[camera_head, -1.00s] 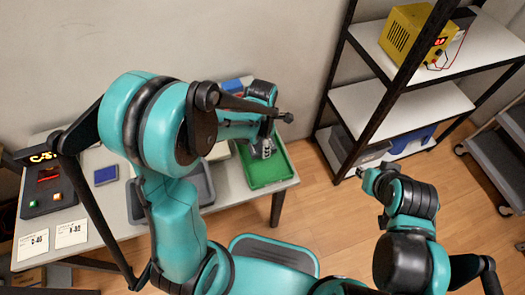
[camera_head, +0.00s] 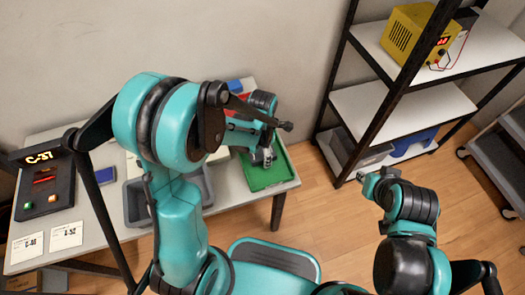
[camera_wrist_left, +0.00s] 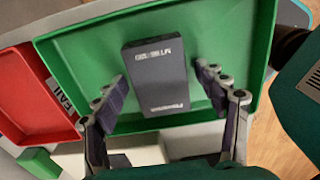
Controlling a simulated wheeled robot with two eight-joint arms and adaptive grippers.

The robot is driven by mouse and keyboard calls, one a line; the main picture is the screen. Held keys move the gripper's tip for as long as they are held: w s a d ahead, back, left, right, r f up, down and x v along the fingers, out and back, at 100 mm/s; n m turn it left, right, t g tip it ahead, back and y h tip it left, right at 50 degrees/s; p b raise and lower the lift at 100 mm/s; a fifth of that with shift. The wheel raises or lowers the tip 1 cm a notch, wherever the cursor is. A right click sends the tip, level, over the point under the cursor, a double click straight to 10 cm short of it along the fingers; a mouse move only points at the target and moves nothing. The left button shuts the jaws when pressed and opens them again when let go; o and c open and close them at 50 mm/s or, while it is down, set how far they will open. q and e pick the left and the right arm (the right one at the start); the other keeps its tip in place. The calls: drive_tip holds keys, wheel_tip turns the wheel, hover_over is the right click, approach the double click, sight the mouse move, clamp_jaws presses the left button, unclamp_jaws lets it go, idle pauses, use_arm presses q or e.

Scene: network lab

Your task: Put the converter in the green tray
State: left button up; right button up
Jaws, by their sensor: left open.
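The converter, a dark grey flat box with pale print (camera_wrist_left: 157,75), shows in the left wrist view within the green tray (camera_wrist_left: 255,45). It appears to lie on the tray's floor. My left gripper (camera_wrist_left: 161,76) is open, with one finger on each side of the converter. In the head view the left gripper (camera_head: 264,158) is over the green tray (camera_head: 268,181) at the table's right end; the converter cannot be made out there. My right gripper (camera_head: 368,179) is away from the table at the right, and its jaws are too small to read.
A red tray (camera_wrist_left: 28,95) adjoins the green one. A grey bin (camera_head: 135,205) and a small blue item (camera_head: 105,175) are on the table. A control box with a display (camera_head: 42,185) stands at the left. A shelf rack (camera_head: 345,95) stands right of the table.

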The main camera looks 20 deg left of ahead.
use_arm(q)
drive_tip(key=shift+r+p, duration=0.3)
drive_tip(key=shift+r, duration=0.05)
wheel_tip(320, 180, up, 11)
drive_tip(key=p, duration=0.4)
drive_tip(key=s+a+r+m+t, duration=0.2)
drive_tip(key=s+r+m, duration=0.3)
drive_tip(key=m, duration=0.7)
drive_tip(key=s+a+r+m+t, duration=0.2)
drive_tip(key=s+r+m+t, duration=0.3)
drive_tip(key=m, duration=0.7)
drive_tip(key=shift+s+a+r+m, duration=0.15)
drive_tip(key=shift+a+r+m, duration=0.05)
drive_tip(key=shift+a+m, duration=0.2)
